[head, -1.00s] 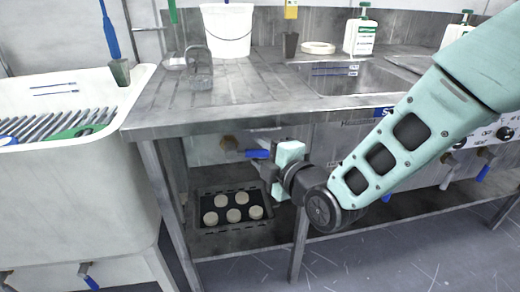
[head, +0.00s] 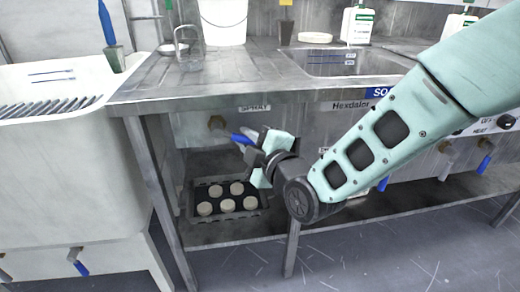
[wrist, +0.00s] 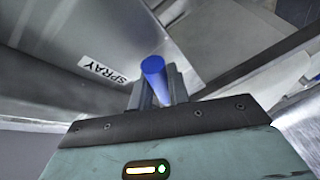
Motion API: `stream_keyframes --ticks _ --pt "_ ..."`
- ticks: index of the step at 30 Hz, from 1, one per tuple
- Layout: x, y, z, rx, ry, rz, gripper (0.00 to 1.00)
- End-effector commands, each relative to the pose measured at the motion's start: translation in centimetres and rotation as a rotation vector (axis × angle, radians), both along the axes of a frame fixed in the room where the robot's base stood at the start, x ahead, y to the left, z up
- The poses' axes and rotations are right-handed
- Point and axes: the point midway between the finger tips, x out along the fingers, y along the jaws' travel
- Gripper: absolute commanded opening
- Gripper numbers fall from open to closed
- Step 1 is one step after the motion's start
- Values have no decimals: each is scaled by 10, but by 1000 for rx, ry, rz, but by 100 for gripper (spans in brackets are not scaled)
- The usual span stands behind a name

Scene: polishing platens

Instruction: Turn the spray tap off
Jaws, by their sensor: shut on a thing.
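The spray tap has a blue lever (head: 243,139) on a brass body (head: 217,123) under the bench front, near a label reading SPRAY (head: 255,107). The lever slants down to the right towards my gripper (head: 252,148). In the wrist view the blue lever (wrist: 154,70) stands between the fingers of my gripper (wrist: 158,88), and the SPRAY label (wrist: 102,69) is to its left. My gripper is shut on the lever.
A dark tray (head: 252,214) with several pale discs sits on the lower shelf below the tap. A bench leg (head: 292,250) stands near my arm. More blue-handled taps (head: 485,164) are at the right. A white tub (head: 60,190) stands at the left.

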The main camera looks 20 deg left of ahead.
Motion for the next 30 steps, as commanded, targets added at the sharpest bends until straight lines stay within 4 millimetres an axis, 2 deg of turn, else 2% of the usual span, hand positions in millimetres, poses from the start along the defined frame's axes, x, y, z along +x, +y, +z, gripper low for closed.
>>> stream_keyframes --ticks 1,12,30 --pt "0 5 -11 38 20 1 0" --pt "-8 20 -30 337 206 1 0" --pt "-25 47 -46 803 493 0 0"
